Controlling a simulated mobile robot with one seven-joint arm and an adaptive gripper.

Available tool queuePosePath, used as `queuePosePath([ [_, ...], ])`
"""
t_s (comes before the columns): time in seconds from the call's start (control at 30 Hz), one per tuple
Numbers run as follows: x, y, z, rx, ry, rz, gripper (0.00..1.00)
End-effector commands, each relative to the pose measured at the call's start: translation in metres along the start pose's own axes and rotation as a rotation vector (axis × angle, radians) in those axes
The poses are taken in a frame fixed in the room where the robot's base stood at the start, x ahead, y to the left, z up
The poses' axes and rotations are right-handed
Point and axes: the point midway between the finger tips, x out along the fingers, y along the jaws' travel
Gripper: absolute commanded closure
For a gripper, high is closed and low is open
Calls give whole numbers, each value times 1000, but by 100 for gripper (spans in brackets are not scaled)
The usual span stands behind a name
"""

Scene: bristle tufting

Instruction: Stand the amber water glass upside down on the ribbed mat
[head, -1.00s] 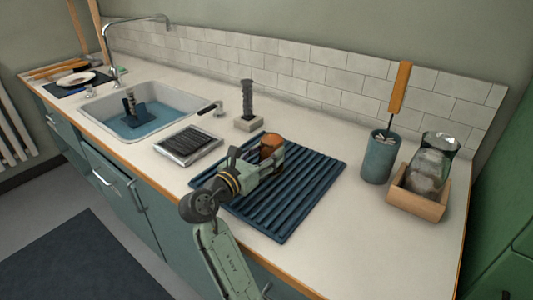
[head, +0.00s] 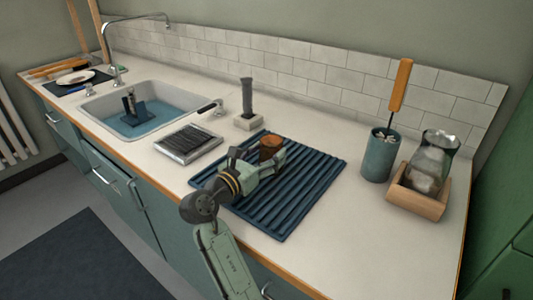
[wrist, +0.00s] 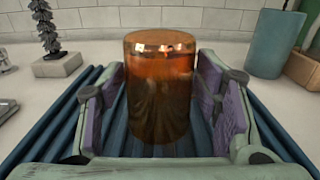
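The amber water glass (wrist: 160,90) stands upright on its axis on the ribbed mat (head: 290,215). In the wrist view its upper end looks flat and closed, so it seems to be mouth down; its lower end meets the ribs. In the head view the glass (head: 271,147) is on the far left part of the dark blue mat. My gripper (wrist: 162,100) is open around the glass, with a gap between each purple-padded finger and its side. In the head view my gripper (head: 257,160) partly covers the glass's lower part.
A bottle brush stands in a blue-grey cup (head: 378,157) right of the mat, beside a wooden box (head: 415,202) holding a clear glass vessel. A dark brush on a pale block (head: 248,122) stands behind the mat. A rack tray (head: 188,144) and the sink (head: 150,108) lie left.

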Motion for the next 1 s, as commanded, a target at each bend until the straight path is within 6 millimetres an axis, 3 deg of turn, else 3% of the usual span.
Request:
queuePosePath([
  [0.17,0,0,0,0,1,0,29],
  [0.53,-6,1,-1,0,2,2,29],
  [0.67,-26,1,-1,1,2,4,29],
  [1.0,-96,1,-1,1,2,4,29],
])
